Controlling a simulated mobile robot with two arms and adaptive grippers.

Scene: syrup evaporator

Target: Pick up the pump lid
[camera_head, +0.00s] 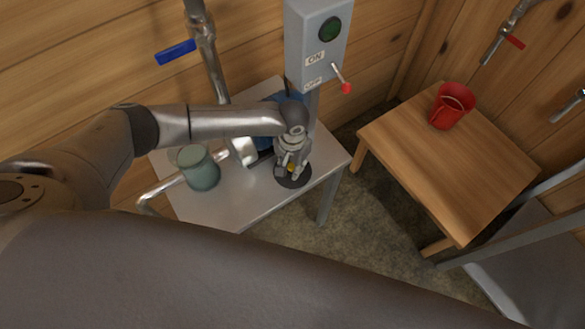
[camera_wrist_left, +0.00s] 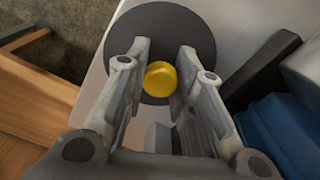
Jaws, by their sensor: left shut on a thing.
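The pump lid (camera_head: 302,182) is a dark grey round disc with a yellow knob (camera_wrist_left: 160,79) in its middle. My left gripper (camera_head: 289,170) points down over it, with its fingers shut on the knob. In the left wrist view the disc (camera_wrist_left: 200,30) spreads out beyond the fingertips, one finger on each side of the knob. The lid is over the right part of the grey metal table (camera_head: 235,205); I cannot tell whether it touches the tabletop. My right gripper is not in view.
A blue pump body (camera_wrist_left: 268,125) sits close beside the gripper, partly hidden by my arm. A teal jar (camera_head: 199,173) and bent metal pipes are to the left. A switch box (camera_head: 316,45) stands behind. A red mug (camera_head: 450,107) is on a wooden table (camera_head: 455,185) at right.

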